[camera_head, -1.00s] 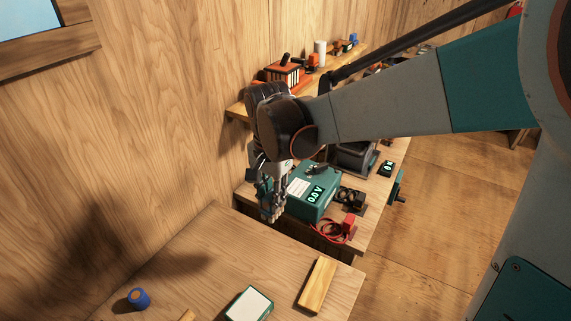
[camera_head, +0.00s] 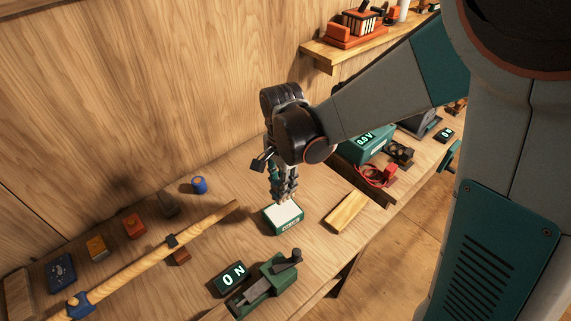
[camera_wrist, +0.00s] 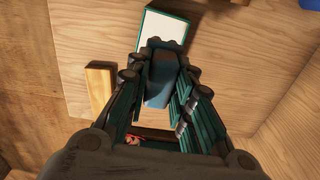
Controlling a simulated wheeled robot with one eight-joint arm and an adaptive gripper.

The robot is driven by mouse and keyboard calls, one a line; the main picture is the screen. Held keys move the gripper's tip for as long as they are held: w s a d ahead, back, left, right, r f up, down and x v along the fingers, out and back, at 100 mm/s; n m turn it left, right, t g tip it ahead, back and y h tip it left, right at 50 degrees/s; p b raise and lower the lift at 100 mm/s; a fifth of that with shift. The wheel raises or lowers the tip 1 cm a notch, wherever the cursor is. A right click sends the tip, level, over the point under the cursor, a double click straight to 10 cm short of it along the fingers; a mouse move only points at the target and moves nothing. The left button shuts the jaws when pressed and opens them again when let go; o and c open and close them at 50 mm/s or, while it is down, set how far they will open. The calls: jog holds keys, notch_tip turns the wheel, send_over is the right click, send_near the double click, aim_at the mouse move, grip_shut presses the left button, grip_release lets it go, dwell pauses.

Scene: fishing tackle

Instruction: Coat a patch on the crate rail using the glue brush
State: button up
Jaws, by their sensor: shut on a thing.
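My gripper (camera_head: 284,196) points down over a green box with a white top (camera_head: 283,217); I cannot tell whether it touches the box. In the wrist view, my gripper's fingers (camera_wrist: 160,62) are closed around a dark blue-grey piece (camera_wrist: 160,82), which may be the glue brush. Its bristles are not visible, and in the head view the fingers hide it. The white-topped box (camera_wrist: 166,26) lies just beyond the fingertips in the wrist view.
A wooden block (camera_head: 346,211) lies right of the box. A long wooden rod (camera_head: 150,258) lies at left, with small coloured blocks behind it. A display reading 0 N (camera_head: 232,277) and a green clamp-like device (camera_head: 268,283) stand in front. A teal meter (camera_head: 366,144) stands behind right.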

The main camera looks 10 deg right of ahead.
jog(key=shift+f, duration=0.2)
jog(key=shift+f+b, duration=2.1)
jog(key=shift+f, duration=0.8)
jog(key=shift+f+b, duration=0.55)
jog(key=shift+r, duration=0.1)
jog(key=shift+r+p, duration=2.4)
jog(key=shift+r, duration=1.05)
